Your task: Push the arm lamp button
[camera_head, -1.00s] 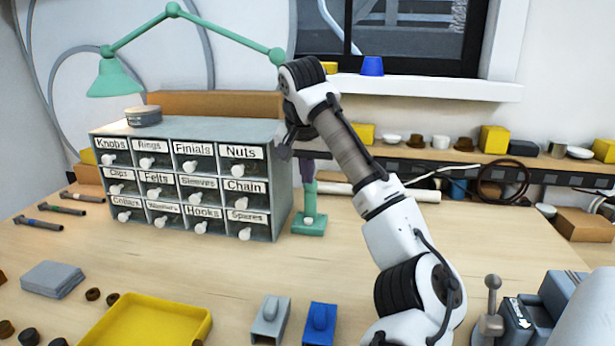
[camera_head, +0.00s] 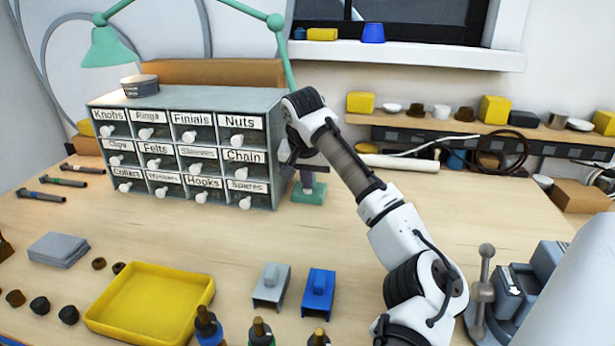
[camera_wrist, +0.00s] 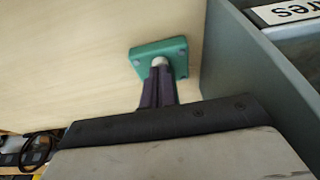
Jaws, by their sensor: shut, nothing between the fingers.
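The arm lamp is green, with a cone shade (camera_head: 105,50) over the left of the cabinet and a jointed arm reaching right to a post behind my arm. Its square green base (camera_head: 309,195) stands on the bench beside the cabinet's right side. In the wrist view the base (camera_wrist: 178,49) carries a round white button (camera_wrist: 160,62). My gripper (camera_wrist: 159,70) is shut and empty, pointing down at the button. Its tips overlap the button's near edge in that view; I cannot tell whether they touch. In the head view my gripper (camera_head: 308,184) partly hides the base, and the button is hidden.
The grey drawer cabinet (camera_head: 277,152) stands close on the left of my gripper. A back shelf (camera_head: 400,121) holds small items, with a white tube (camera_head: 400,162) below it. A yellow tray (camera_head: 95,318) and two small blocks lie in front.

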